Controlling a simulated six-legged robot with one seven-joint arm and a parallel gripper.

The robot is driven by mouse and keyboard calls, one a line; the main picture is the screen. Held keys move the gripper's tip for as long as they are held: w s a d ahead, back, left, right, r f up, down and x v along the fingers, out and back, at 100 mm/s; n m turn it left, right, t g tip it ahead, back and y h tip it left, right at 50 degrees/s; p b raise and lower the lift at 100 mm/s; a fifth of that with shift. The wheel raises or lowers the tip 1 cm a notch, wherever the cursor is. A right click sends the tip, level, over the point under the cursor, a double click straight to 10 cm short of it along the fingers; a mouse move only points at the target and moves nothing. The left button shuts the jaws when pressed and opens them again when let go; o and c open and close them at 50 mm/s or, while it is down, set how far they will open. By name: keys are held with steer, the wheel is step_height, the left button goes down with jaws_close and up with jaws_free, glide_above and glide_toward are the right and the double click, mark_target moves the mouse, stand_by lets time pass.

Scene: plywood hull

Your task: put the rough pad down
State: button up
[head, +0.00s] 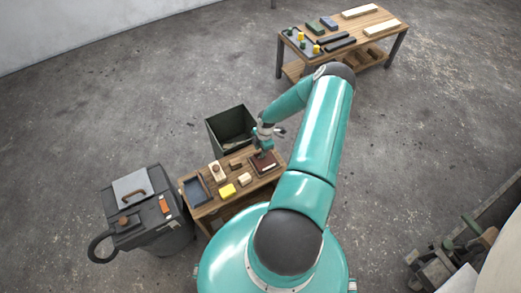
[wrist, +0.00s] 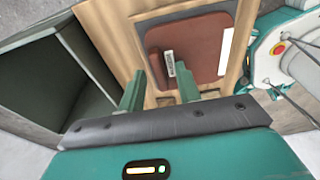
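A dark reddish-brown block with a white label (wrist: 156,66), which looks like the rough pad, lies on a flat red-brown rounded mat (wrist: 205,42) in the wrist view. In the head view the red-brown mat (head: 270,167) is at the right end of the small wooden bench, under my gripper (head: 264,151). My gripper's two green fingers (wrist: 160,84) stand apart on either side of the block, with a narrow gap appearing beside it. The block's near end is partly hidden by the gripper body.
An open dark bin (head: 228,130) stands behind the bench (head: 207,210). The bench also holds a blue-grey tray (head: 196,190), a yellow block (head: 228,191) and several wooden pieces. A grey wheeled machine (head: 150,215) stands left. A second table (head: 345,35) is far off, with clear floor between.

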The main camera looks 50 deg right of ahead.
step_height(320, 180, up, 12)
steer(key=d, duration=0.2)
steer(key=w+a+r+m+h, duration=0.15)
steer(key=a+r, duration=0.35)
steer(key=r, duration=0.5)
steer(key=w+a+r+m+h, duration=0.1)
steer(key=a+r+m+h, duration=0.3)
steer(key=r, duration=0.7)
steer(key=w+a+r+m+y, duration=0.1)
steer(key=a+r, duration=0.5)
steer(key=r, duration=0.4)
steer(key=s+a+r+m+t+y, duration=0.1)
steer(key=s+a+r+m+t, duration=0.1)
steer(key=s+a+r+m, duration=0.2)
steer(key=s+a+r+m+t+y, duration=0.1)
steer(key=s+a+r+m+t, duration=0.2)
steer(key=s+a+r, duration=0.7)
steer(key=a+r+m, duration=0.1)
steer(key=a+r, duration=0.1)
steer(key=a, duration=0.4)
steer(key=shift+s+a+r+y, duration=0.25)
steer(key=shift+r+y, duration=0.1)
steer(key=shift+r, duration=0.05)
